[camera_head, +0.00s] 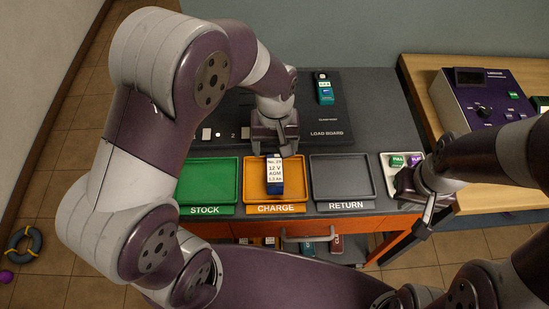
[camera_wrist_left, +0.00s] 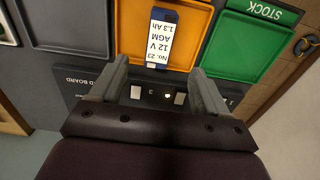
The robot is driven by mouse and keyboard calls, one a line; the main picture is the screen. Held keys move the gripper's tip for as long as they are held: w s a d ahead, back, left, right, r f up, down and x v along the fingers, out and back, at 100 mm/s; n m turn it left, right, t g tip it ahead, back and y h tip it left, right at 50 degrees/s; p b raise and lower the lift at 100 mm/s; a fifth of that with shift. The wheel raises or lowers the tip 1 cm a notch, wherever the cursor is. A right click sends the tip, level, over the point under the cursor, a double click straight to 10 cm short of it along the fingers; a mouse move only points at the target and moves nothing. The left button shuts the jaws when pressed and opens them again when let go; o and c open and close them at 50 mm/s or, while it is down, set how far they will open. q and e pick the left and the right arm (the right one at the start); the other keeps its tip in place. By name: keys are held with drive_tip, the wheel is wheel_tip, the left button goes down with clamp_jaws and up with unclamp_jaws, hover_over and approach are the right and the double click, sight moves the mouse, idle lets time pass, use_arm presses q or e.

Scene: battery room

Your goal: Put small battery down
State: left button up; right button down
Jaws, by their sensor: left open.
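The small battery (camera_head: 275,175) has a white label reading No. 23, 12 V, AGM and a dark blue body. It is at the orange CHARGE tray (camera_head: 250,187), near the tray's back middle. My left gripper (camera_head: 274,149) is above the back edge of that tray, just behind the battery. In the left wrist view its two fingers (camera_wrist_left: 160,78) are spread wide, and the battery (camera_wrist_left: 162,35) shows beyond and between their tips, apart from both. My right gripper (camera_head: 426,218) hangs at the right by the table's front edge; its finger gap is unclear.
The green STOCK tray (camera_head: 208,180) and grey RETURN tray (camera_head: 341,180) flank the CHARGE tray and look empty. The load board (camera_head: 327,118) lies behind, with a teal device (camera_head: 324,90). A small tray of labelled blocks (camera_head: 388,172) stands right. A purple instrument (camera_head: 483,98) sits on the wooden bench.

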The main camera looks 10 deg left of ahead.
use_arm(q)
drive_tip(key=s+a+r+m+t, duration=0.1)
drive_tip(key=s+a+r+m, duration=0.2)
drive_tip(key=s+a, duration=0.4)
drive_tip(key=shift+s+a+r, duration=0.2)
drive_tip(key=shift+s, duration=0.45)
idle(0.4)
